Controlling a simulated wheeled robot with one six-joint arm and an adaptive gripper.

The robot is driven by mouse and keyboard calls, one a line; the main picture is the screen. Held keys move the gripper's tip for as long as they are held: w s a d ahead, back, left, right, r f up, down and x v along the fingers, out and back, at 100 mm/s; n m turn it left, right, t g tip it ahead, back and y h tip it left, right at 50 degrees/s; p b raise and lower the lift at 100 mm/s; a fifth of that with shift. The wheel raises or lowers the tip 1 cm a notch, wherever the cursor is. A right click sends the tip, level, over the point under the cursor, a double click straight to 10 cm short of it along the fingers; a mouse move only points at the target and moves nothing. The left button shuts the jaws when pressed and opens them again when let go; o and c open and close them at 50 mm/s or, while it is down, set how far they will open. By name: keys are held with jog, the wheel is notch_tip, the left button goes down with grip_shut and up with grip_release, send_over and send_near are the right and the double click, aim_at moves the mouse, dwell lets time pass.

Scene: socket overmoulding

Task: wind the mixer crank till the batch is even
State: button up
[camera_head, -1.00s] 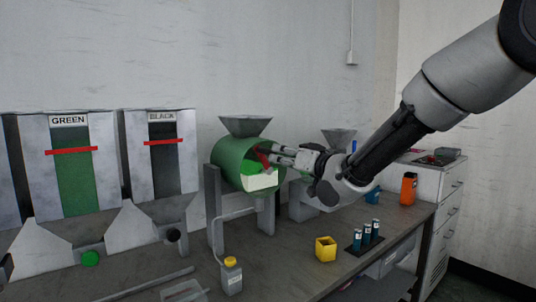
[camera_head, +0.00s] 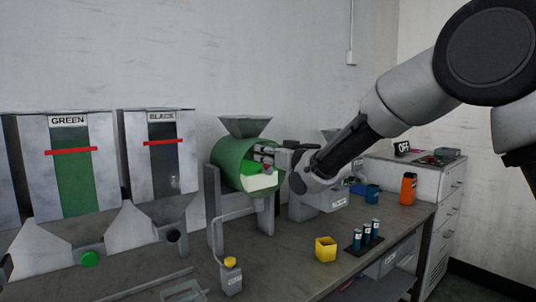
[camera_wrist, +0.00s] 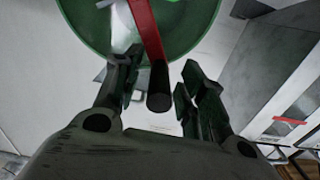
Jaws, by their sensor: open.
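The mixer is a green drum (camera_head: 232,158) on a grey stand, under a grey hopper (camera_head: 245,126). Bright green and cream-white areas (camera_head: 262,181) show separately on its front. In the wrist view the red crank arm (camera_wrist: 147,32) crosses the green drum face (camera_wrist: 190,20) and ends in a black handle (camera_wrist: 159,88). My gripper (camera_head: 263,156) is at the drum's front. Its fingers (camera_wrist: 161,78) are open, one on each side of the handle, with gaps visible.
Green and black hoppers (camera_head: 70,120) (camera_head: 160,124) stand left.

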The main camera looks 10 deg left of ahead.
grip_shut()
